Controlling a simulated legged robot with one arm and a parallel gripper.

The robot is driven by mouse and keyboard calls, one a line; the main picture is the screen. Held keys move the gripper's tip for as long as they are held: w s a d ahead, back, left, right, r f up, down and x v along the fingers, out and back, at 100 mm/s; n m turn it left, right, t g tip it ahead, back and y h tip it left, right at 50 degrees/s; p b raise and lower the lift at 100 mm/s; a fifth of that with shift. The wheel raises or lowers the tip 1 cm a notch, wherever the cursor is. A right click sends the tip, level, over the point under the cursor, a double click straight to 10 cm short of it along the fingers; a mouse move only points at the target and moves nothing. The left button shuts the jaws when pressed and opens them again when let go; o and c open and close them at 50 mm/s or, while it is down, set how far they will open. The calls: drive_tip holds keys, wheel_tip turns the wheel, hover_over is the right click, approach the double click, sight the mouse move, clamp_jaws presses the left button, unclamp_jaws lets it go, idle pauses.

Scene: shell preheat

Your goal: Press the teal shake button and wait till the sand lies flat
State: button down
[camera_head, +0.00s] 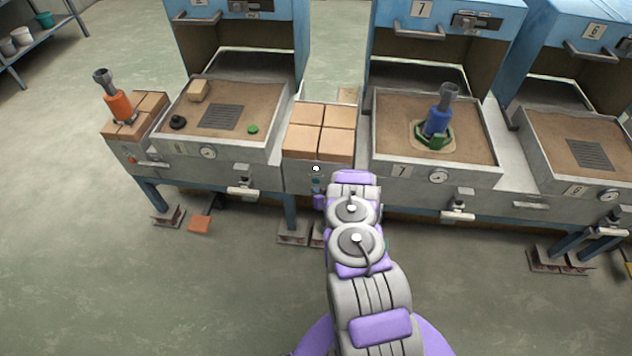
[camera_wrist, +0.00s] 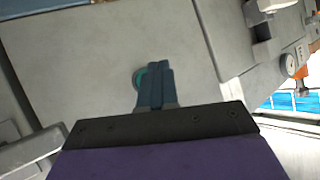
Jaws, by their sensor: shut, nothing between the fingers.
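The teal button (camera_wrist: 139,78) is on a grey panel in the wrist view, partly hidden by my fingers. My gripper (camera_wrist: 155,68) is shut and empty, its fingertips overlapping the button's right side; I cannot tell whether they touch it. In the head view, a small teal spot (camera_head: 316,182) shows on the panel between two sand boxes, just left of my arm's end. My fingers are hidden there. The middle sand box (camera_head: 380,155), marked 7, holds brown sand with a blue-handled tool (camera_head: 437,120) standing upright on a green part (camera_head: 432,138). A paler patch of sand surrounds the green part.
Tan blocks (camera_head: 320,140) lie between the boxes. The left sand box (camera_head: 205,155) holds a grate, a block and small pieces. An orange-handled tool (camera_head: 118,105) stands at far left. Another sand box (camera_head: 590,182) is at right.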

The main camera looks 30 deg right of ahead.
drive_tip(key=shift+s+a+r+p, duration=0.1)
drive_tip(key=shift+s+a+p, duration=0.5)
drive_tip(key=shift+s, duration=0.2)
drive_tip(key=shift+s+a+p, duration=0.5)
drive_tip(key=shift+s+p, duration=0.05)
drive_tip(key=shift+s, duration=0.25)
